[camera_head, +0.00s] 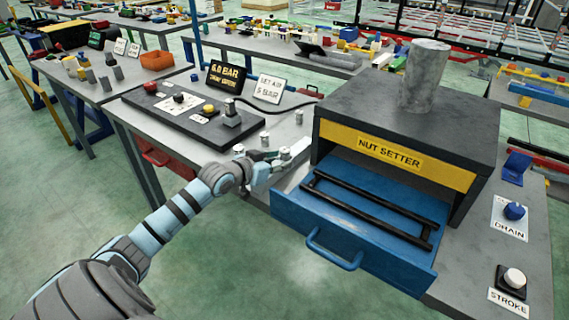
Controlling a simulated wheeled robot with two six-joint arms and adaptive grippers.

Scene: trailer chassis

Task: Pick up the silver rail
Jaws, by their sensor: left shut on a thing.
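My left gripper (284,160) reaches in from the left over the grey workbench (145,113), just left of the NUT SETTER cabinet. It is shut on a pale silver piece (299,147) that looks like the silver rail. The piece is small and partly covered by the fingers, so its full length and whether it touches the bench cannot be told. My right gripper is not in view.
The dark NUT SETTER cabinet (410,118) has its blue drawer (349,232) pulled open, with black bars inside. A grey cylinder (425,75) stands on top. A black board (180,112) with signs and knobs lies left. Small cylinders (264,138) stand near the gripper.

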